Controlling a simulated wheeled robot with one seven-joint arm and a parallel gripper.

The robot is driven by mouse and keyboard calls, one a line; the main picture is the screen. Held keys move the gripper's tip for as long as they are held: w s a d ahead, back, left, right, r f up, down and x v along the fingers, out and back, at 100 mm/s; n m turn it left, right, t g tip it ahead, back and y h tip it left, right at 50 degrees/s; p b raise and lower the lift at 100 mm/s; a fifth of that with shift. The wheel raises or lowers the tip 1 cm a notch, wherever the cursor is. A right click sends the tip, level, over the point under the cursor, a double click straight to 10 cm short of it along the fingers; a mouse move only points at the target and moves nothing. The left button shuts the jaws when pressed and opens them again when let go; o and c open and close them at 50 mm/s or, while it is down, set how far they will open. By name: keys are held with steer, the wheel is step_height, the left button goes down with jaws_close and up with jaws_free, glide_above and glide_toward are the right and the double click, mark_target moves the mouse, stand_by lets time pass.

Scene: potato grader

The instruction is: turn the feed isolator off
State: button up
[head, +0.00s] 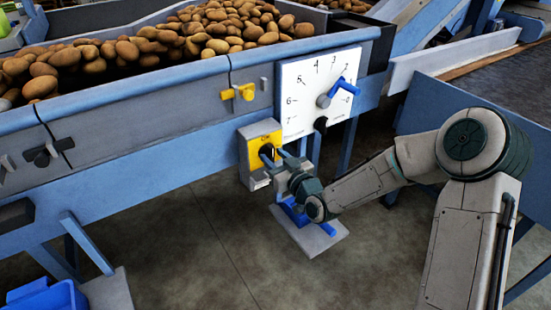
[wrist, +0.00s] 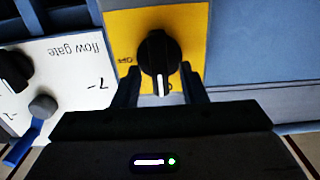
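The feed isolator is a yellow plate (head: 257,133) on a grey box with a black rotary knob (head: 266,152), mounted on the blue frame. In the wrist view, which looks upside down, the yellow plate (wrist: 190,20) fills the upper middle and the knob (wrist: 157,52) shows clearly. The knob's white mark points toward the bottom of that picture, and a small label, seemingly "OFF", is left of the knob. My gripper (wrist: 160,85) is open, with one finger on each side of the knob's near part and visible gaps. In the head view, my gripper (head: 276,165) partly hides the box.
The white flow gate dial (head: 308,75) with a blue lever (head: 344,86) is right above the isolator; its panel (wrist: 65,75) is at left in the wrist view. A yellow handle (head: 238,93) is up left. Potatoes (head: 215,30) fill the hopper. Open floor (head: 190,240) lies below.

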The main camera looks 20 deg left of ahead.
jaws_close()
steer(key=shift+m, duration=0.3)
steer(key=m, duration=0.4)
steer(key=shift+w+d+f+b, duration=0.1)
steer(key=shift+d+b, duration=0.05)
steer(key=shift+b, duration=0.15)
steer(key=shift+w+d+f+m+p, duration=0.1)
steer(key=shift+m+p, duration=0.1)
steer(key=shift+m, duration=2)
steer(key=shift+s+f+m+p, duration=0.1)
steer(key=shift+m+p, duration=0.05)
steer(key=shift+m, duration=2.05)
steer(key=shift+w+d+f+m+p, duration=0.1)
steer(key=shift+m+p, duration=0.1)
steer(key=shift+m, duration=2)
steer(key=shift+a+m, duration=0.1)
steer(key=shift+m, duration=0.2)
